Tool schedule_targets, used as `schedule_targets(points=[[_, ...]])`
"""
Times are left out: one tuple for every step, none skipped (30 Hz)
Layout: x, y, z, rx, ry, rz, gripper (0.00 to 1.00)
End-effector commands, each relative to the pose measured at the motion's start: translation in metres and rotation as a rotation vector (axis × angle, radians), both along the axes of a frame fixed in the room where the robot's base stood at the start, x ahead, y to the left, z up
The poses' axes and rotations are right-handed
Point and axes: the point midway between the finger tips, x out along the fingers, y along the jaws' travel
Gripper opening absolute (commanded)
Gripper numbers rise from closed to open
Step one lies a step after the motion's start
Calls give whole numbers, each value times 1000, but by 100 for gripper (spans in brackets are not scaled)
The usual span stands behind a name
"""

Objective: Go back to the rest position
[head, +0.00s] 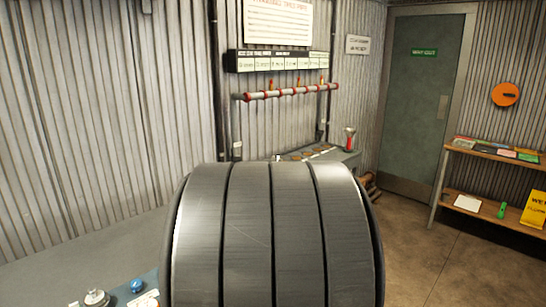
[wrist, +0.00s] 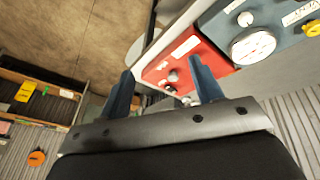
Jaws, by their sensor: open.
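My gripper (wrist: 160,66) shows in the wrist view with its two blue-grey fingers spread apart and nothing between them. Beyond the fingers is a red panel (wrist: 208,57) with a small knob on it. It looks apart from the fingers, though the exact gap cannot be told. Beside it is a blue-grey panel (wrist: 275,22) with a round white-faced gauge (wrist: 252,46). In the head view a large grey banded part of my arm fills the lower middle. It hides my gripper and much of the bench there.
In the head view, a grey bench top (head: 60,262) runs along the left wall, with a blue knob (head: 136,286) near the bottom edge. A pipe with red bands (head: 290,90) is on the back wall. A shelf (head: 490,152) and a green-grey door (head: 422,100) stand right. Floor between is open.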

Motion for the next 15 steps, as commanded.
schedule_targets(points=[[-3,-9,0,3,-12,-33,59],[-4,-13,0,4,-20,-51,59],[-6,-18,0,6,-28,-69,59],[-7,-21,-1,9,-34,-84,59],[-8,-24,-1,10,-39,-97,59],[-9,-27,-1,11,-44,-109,59],[-10,-29,-1,12,-48,-117,59],[-10,-30,-1,13,-52,-124,59],[-11,-32,-1,14,-56,-132,59],[-11,-33,-1,14,-58,-136,59],[-11,-34,-1,15,-59,-138,59],[-11,-34,-1,15,-59,-142,59],[-12,-34,-1,16,-59,-142,59],[-12,-34,-1,16,-60,-142,59],[-12,-34,-1,16,-59,-142,59]])
